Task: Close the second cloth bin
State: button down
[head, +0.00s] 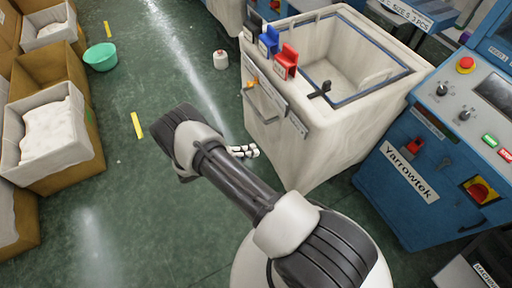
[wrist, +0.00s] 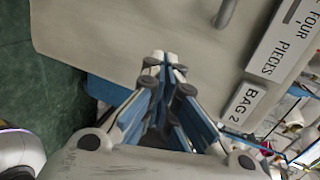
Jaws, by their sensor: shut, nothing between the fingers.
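A large off-white cloth bin (head: 285,140) stands right of centre in the head view. Its top is open, with a dark blue rim around a deep pale interior. A bar handle and label plates are on its front. In the wrist view a pale panel (wrist: 120,30) with part of a handle (wrist: 225,14) and a "BAG 2" label (wrist: 243,104) fills the upper part. My gripper (wrist: 166,58) is shut and empty, its fingertips pointing at this panel; I cannot tell whether they touch. In the head view my gripper (head: 244,151) is low beside the bin's front left, partly hidden by my arm.
A blue control machine (head: 405,190) stands close on the bin's right. Red (head: 286,62), blue and black clips sit on the bin's rim. Cardboard boxes (head: 92,150) line the left, with a green bowl (head: 100,57) nearby.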

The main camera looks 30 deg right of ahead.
aim_at(284, 140)
jog(key=x, duration=0.4)
jog(key=b+x, duration=0.1)
jog(key=x, duration=0.2)
jog(key=b+x, duration=0.1)
jog(key=x, duration=0.3)
jog(key=shift+d+r, duration=0.3)
jog(key=shift+d, duration=0.35)
